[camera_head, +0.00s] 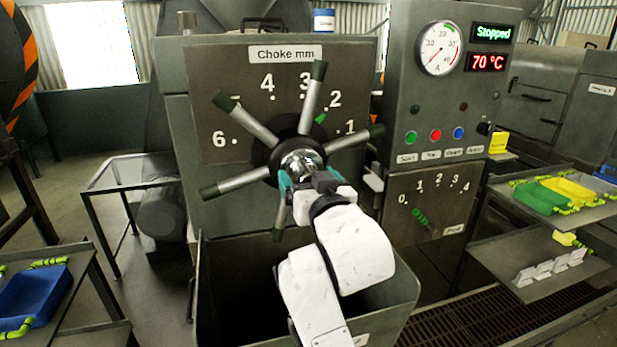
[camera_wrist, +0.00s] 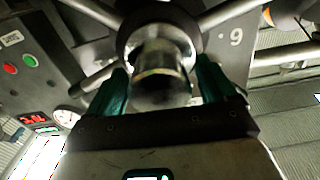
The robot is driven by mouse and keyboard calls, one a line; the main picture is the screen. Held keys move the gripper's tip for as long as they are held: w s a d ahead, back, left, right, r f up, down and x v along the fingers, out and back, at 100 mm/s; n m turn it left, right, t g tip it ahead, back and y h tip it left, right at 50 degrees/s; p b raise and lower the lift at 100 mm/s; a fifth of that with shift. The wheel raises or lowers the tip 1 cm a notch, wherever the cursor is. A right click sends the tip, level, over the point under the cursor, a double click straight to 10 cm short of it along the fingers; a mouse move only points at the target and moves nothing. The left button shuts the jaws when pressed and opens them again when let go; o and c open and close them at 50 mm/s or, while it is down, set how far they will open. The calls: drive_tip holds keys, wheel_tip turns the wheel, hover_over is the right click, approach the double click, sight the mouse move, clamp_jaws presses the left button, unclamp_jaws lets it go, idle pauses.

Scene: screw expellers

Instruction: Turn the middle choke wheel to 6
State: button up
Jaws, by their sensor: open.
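The choke wheel (camera_head: 246,124) has several grey spokes with dark grips around a shiny hub (camera_head: 300,163). It stands before a plate (camera_head: 222,185) labelled "Choke mm" with a scale from 1 to 6. A green mark at the wheel's upper right sits near the 2. My gripper (camera_head: 300,184) is at the hub, reaching from the lower right. In the wrist view the green fingers of my gripper (camera_wrist: 164,82) stand apart on either side of the round hub (camera_wrist: 162,62). Whether they touch it is unclear. My arm hides part of the wheel's lower right.
A control panel (camera_head: 400,108) on the right shows "Stopped", 70 °C, a gauge and coloured buttons. A smaller scale plate with a green lever (camera_head: 425,221) is below it. An open bin (camera_head: 222,290) lies under the wheel. Shelves with trays (camera_head: 553,195) stand right.

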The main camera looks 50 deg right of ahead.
drive_tip(key=c, duration=1.4)
drive_tip(key=shift+w, duration=0.1)
drive_tip(key=shift+c, duration=0.4)
